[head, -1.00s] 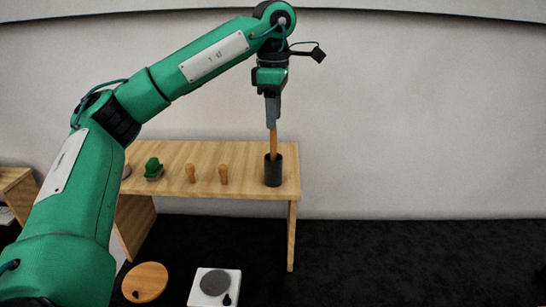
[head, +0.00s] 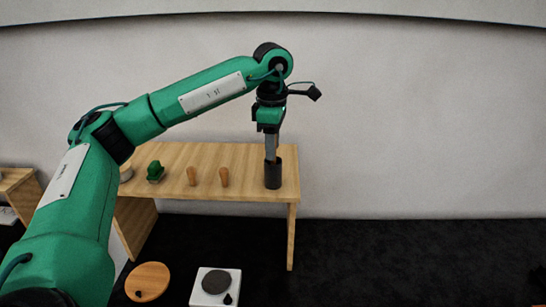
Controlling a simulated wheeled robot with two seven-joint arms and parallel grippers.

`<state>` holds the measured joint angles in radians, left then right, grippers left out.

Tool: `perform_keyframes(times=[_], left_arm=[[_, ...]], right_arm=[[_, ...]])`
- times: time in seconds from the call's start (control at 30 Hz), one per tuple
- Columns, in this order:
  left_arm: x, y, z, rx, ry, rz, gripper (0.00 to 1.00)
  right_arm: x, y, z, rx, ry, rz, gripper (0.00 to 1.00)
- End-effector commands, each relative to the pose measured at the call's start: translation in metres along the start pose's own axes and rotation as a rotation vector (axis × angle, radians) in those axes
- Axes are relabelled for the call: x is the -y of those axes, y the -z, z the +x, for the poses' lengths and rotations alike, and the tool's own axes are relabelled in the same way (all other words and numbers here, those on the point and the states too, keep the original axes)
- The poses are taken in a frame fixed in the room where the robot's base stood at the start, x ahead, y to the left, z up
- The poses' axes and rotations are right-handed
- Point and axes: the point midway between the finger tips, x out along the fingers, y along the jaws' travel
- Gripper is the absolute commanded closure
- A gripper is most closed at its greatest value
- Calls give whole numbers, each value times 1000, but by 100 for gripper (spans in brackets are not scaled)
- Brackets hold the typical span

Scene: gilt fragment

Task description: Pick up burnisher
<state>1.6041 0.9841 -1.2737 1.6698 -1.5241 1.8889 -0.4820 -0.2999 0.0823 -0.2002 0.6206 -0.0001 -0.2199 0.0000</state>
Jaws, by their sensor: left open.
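A dark cup (head: 273,176) stands near the right end of the wooden table. A slim wooden stick, which may be the burnisher, stands in the cup; now only a sliver of it (head: 279,154) shows beside my fingers. My left gripper (head: 271,157) points straight down at the cup's mouth, its fingertips at about the rim. It is open, and the fingers hide most of the stick. I cannot tell whether they touch it. My right gripper is out of view.
On the wooden table (head: 245,155) stand two short wooden pegs (head: 192,176) (head: 224,177), a green item (head: 155,171) and a pale round item (head: 126,173). A round wooden board (head: 150,278) and a white device with a grey disc (head: 231,278) are in front, lower down. A plain wall is behind.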

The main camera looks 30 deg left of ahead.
Motion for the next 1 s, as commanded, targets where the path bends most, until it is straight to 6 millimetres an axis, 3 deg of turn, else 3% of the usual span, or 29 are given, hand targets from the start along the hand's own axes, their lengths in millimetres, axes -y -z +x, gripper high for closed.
perform_keyframes(times=[0.07,0.27,0.67,0.83,1.0], left_arm=[[0,0,0,0,0,0,59],[0,0,0,0,0,0,99],[0,0,-3,0,-1,0,100],[-1,-1,-16,1,-2,0,100],[-1,-1,-43,2,-4,-1,100]], right_arm=[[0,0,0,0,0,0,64],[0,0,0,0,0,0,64],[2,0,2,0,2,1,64],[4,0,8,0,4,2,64],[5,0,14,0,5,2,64]])
